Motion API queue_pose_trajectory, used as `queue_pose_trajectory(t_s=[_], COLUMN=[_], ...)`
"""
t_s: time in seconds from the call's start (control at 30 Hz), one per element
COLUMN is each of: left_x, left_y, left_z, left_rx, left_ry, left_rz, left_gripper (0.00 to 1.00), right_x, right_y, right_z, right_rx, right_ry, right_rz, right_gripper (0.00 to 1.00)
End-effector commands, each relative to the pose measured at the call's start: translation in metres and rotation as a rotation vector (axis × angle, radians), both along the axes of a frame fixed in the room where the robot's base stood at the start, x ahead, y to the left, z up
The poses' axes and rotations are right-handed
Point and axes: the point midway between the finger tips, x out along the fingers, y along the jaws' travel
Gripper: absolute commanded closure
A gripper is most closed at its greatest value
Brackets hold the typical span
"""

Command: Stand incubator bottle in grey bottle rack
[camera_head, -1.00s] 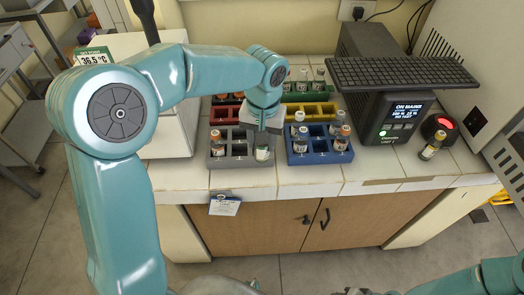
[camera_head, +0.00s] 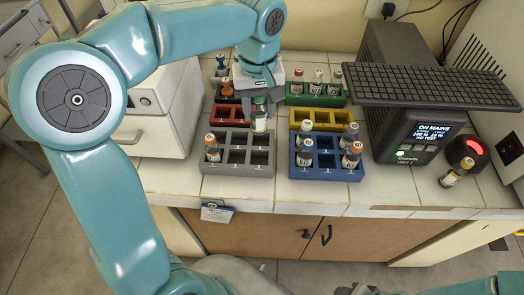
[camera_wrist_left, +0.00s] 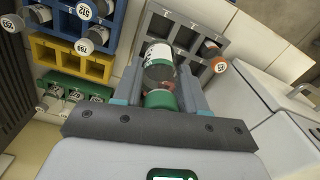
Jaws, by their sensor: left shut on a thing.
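My left gripper (camera_head: 259,98) is shut on a bottle (camera_head: 260,120) with a green cap and a pale label. It holds the bottle upright at the back right of the grey bottle rack (camera_head: 237,172), over or near its back right cell. The head view does not show clearly how far the bottle's base is above the rack. In the left wrist view the bottle (camera_wrist_left: 158,65) sits between the two fingers, with the grey rack (camera_wrist_left: 187,20) beyond it. An orange-capped bottle (camera_head: 212,152) stands in the left column of the grey rack. Part of my right arm shows at bottom right.
A blue rack (camera_head: 326,174) with several bottles stands to the right. Behind are yellow (camera_head: 323,117), green (camera_head: 316,100) and red (camera_head: 231,114) racks. A dark device (camera_head: 405,130) and a loose bottle (camera_head: 456,172) are at right. A white cabinet (camera_head: 150,120) stands left.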

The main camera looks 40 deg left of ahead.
Motion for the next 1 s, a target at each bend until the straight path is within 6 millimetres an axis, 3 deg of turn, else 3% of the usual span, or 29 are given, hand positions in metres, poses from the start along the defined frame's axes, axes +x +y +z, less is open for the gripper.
queue_pose_trajectory(t_s=[0.1,0.3,0.73,1.0], left_x=[-0.003,-0.002,0.003,0.004], left_y=[0.0,-0.001,-0.002,-0.002], left_z=[-0.038,-0.089,-0.145,-0.151], left_rx=[0.0,0.0,0.0,0.0], left_ry=[0.006,0.004,0.003,-0.001], left_rz=[-0.001,-0.001,-0.002,-0.002], left_gripper=[0.89,0.89,0.89,0.89], right_x=[0.0,0.0,0.0,0.0], right_y=[0.0,0.0,0.0,0.0], right_z=[-0.003,-0.003,-0.003,-0.003], right_rx=[0.0,0.0,0.0,0.0], right_ry=[0.0,0.0,0.0,0.0], right_rz=[0.0,0.0,0.0,0.0], right_gripper=[0.57,0.57,0.57,0.57])
